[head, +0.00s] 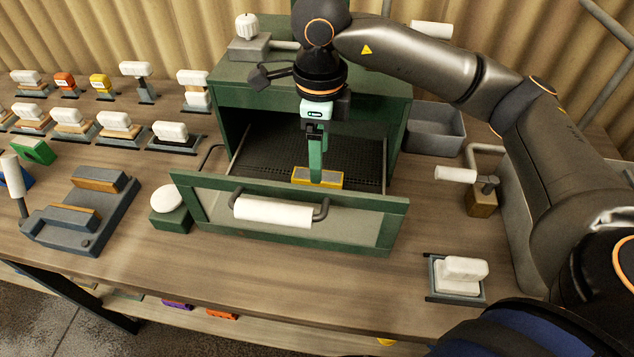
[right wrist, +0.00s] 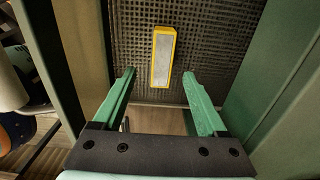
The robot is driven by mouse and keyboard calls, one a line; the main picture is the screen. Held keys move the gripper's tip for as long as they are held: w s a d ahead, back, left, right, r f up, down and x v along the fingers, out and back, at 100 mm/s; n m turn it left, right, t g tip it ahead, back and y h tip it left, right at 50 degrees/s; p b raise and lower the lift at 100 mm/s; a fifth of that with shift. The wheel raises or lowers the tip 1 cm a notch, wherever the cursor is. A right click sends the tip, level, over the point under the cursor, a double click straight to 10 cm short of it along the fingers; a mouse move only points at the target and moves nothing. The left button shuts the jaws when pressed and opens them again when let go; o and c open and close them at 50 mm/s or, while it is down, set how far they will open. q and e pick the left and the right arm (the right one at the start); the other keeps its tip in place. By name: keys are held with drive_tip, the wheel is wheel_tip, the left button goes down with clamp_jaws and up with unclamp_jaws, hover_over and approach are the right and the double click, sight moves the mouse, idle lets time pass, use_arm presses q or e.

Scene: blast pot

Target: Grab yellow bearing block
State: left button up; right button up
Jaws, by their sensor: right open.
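The yellow bearing block (head: 329,182) lies on the dark mesh floor inside the pulled-out green drawer (head: 376,226). It has a grey top face with yellow sides. In the right wrist view the block (right wrist: 163,57) lies beyond the fingertips, roughly midway between them. My right gripper (head: 318,172) points down into the drawer over the block, hiding part of it in the head view. Its green fingers (right wrist: 157,75) are apart with nothing between them. My left gripper is not in view.
The green cabinet (head: 235,100) stands behind the drawer, and the drawer's front has a white handle (head: 273,211). A grey bin (head: 436,130) is to its right. A grey vise-like fixture (head: 80,215) and several white-handled tools stand to the left.

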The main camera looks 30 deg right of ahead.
drive_tip(key=shift+w+f, duration=0.2)
drive_tip(key=shift+f, duration=2.95)
drive_tip(key=shift+c, duration=0.2)
clamp_jaws()
drive_tip(key=shift+r, duration=0.1)
